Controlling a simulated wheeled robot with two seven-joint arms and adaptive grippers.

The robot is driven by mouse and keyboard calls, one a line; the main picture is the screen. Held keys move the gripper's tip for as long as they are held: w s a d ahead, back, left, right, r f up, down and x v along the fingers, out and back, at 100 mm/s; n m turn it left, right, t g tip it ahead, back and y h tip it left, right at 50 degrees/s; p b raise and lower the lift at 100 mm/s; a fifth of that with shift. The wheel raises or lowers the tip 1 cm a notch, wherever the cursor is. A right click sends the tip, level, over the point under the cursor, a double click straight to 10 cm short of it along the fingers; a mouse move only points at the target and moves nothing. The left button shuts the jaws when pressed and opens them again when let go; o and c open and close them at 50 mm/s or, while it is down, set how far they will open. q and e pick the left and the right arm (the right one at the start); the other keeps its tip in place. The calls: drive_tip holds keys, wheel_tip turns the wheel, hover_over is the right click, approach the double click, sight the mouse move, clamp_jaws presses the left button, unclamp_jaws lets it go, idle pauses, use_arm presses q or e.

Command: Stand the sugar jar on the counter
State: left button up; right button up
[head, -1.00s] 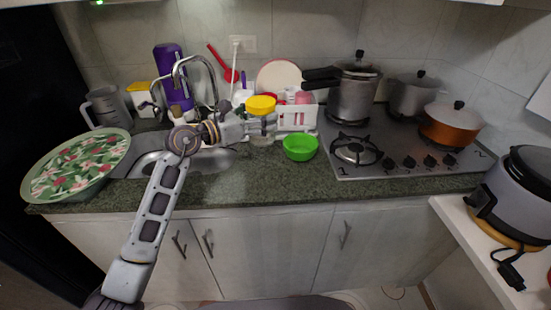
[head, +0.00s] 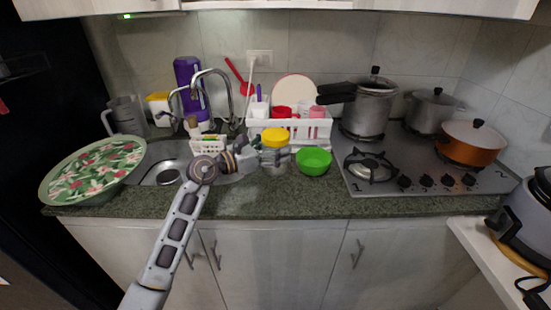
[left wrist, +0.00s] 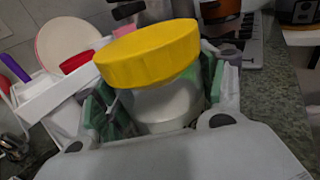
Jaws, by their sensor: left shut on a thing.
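The sugar jar (head: 275,138) has a yellow lid and a clear body with white content. My left gripper (head: 262,158) is shut on the jar's body, below the lid. In the left wrist view the jar (left wrist: 150,55) sits between the two green-padded fingers (left wrist: 160,105), with its lid tilted in the picture. In the head view the jar looks upright, low over the counter (head: 300,203), left of the green bowl. Its base is partly hidden, and I cannot tell whether it touches the counter. My right gripper is not in view.
The green bowl (head: 313,162) stands close to the right of the jar. A white dish rack (head: 318,130) is behind it. The sink (head: 160,172) lies to the left, the gas stove (head: 425,172) to the right. The counter's front strip is clear.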

use_arm(q)
drive_tip(key=shift+f, duration=0.55)
drive_tip(key=shift+f+b, duration=0.3)
drive_tip(key=shift+f, duration=0.9)
drive_tip(key=o, duration=1.1)
drive_tip(key=shift+f, duration=0.2)
drive_tip(key=o, duration=0.4)
drive_tip(key=shift+o, duration=0.2)
drive_tip(key=shift+r, duration=0.15)
drive_tip(key=shift+a, duration=0.1)
drive_tip(key=shift+s+a, duration=0.4)
drive_tip(key=shift+a, duration=0.15)
drive_tip(key=v, duration=0.9)
drive_tip(key=shift+a, duration=0.15)
drive_tip(key=shift+s+a, duration=0.3)
drive_tip(key=shift+a, duration=0.1)
drive_tip(key=shift+s+a, duration=0.1)
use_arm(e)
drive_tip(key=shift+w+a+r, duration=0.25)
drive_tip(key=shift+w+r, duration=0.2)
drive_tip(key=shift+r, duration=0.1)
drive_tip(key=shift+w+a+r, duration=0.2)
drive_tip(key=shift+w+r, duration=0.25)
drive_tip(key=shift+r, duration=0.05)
